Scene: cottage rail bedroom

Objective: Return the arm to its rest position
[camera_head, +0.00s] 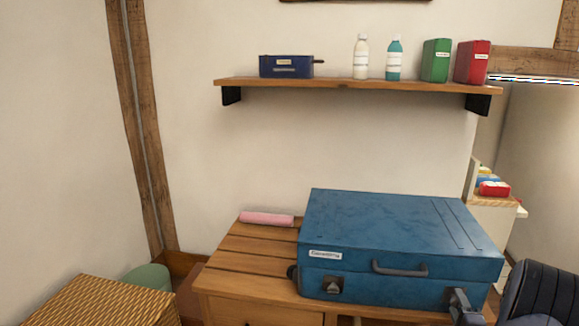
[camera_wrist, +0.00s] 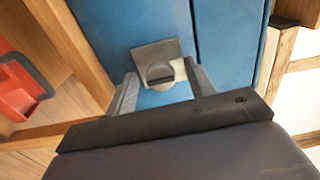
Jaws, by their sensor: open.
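My gripper (camera_wrist: 158,72) is open in the wrist view, with its two grey fingers apart. A grey latch with a round knob (camera_wrist: 155,50) on the blue case (camera_wrist: 105,25) shows between and beyond the fingers. I cannot tell whether they touch it. In the head view the closed blue case (camera_head: 390,222) lies on a slatted wooden bench, with a dark handle and a left latch (camera_head: 333,288) on its front. My dark arm (camera_head: 545,290) is at the lower right, by the case's right front corner.
The wooden bench (camera_head: 250,245) also holds a pink roll (camera_head: 267,219) left of the case. A wall shelf (camera_head: 350,84) above carries a blue box, two bottles, and green and red boxes. A wicker basket (camera_head: 95,300) stands at the lower left. A red item (camera_wrist: 18,90) lies left in the wrist view.

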